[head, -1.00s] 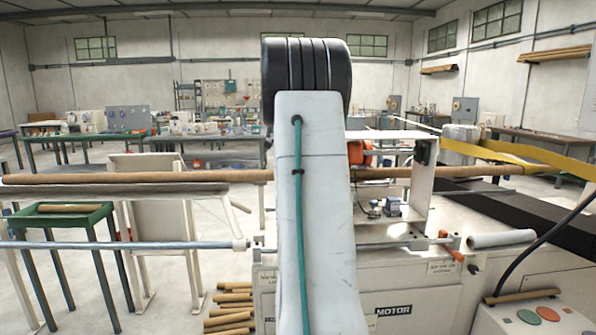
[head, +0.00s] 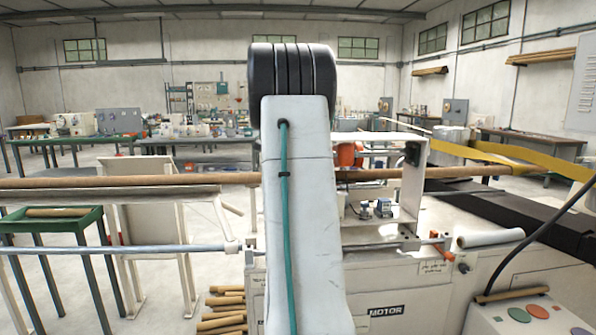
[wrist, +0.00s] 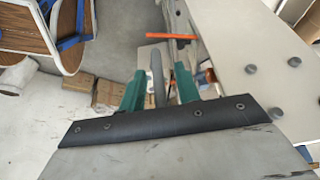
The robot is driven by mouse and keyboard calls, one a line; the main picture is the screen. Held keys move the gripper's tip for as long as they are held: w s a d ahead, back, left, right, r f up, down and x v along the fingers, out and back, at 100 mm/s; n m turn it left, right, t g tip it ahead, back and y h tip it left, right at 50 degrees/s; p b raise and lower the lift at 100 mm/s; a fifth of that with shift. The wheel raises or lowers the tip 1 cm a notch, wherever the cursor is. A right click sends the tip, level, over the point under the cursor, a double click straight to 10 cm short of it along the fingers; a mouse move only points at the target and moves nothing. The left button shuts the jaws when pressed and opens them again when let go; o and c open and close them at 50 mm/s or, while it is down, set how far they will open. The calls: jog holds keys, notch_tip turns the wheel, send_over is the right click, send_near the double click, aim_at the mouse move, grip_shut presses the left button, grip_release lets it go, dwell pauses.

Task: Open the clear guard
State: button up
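I cannot make out the clear guard for certain in either view. The winder (head: 405,278), a cream cabinet marked MOTOR, stands right of centre in the head view, with a white upright frame on top. My arm covers part of it and hides my gripper there. In the wrist view my gripper (wrist: 160,74) has two teal fingers standing apart. A grey bar (wrist: 157,66) shows between them, and I cannot tell how near it is. An orange bar (wrist: 170,37) lies beyond the fingertips.
A long brown tube (head: 130,181) runs across the machine. A steel rod (head: 120,249) runs below it at left. A green table (head: 88,221) stands at left. Yellow belts (head: 500,160) and a control box with coloured buttons (head: 520,314) are at right. A pale bolted plate (wrist: 262,75) is beside my gripper.

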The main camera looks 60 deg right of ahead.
jog(key=v, duration=0.7)
jog(key=shift+r, duration=0.4)
jog(key=shift+w+a, duration=0.1)
jog(key=w+a+f+n+t, duration=0.15)
jog(key=a+n, duration=0.55)
jog(key=a, duration=0.9)
jog(key=w+a+n+t, duration=0.2)
jog(key=a+n, duration=0.6)
jog(key=a, duration=0.8)
jog(key=s+a+f+n+t+y, duration=0.1)
jog(key=s+a+f+n, duration=0.6)
jog(key=a, duration=0.3)
jog(key=s+a+f+n+y, duration=0.1)
jog(key=s+a+f+n, duration=0.6)
jog(key=a, duration=0.4)
jog(key=shift+s+a+t+y, duration=0.3)
jog(key=shift+s+t, duration=0.05)
jog(key=shift+s, duration=0.05)
jog(key=shift+a, duration=0.1)
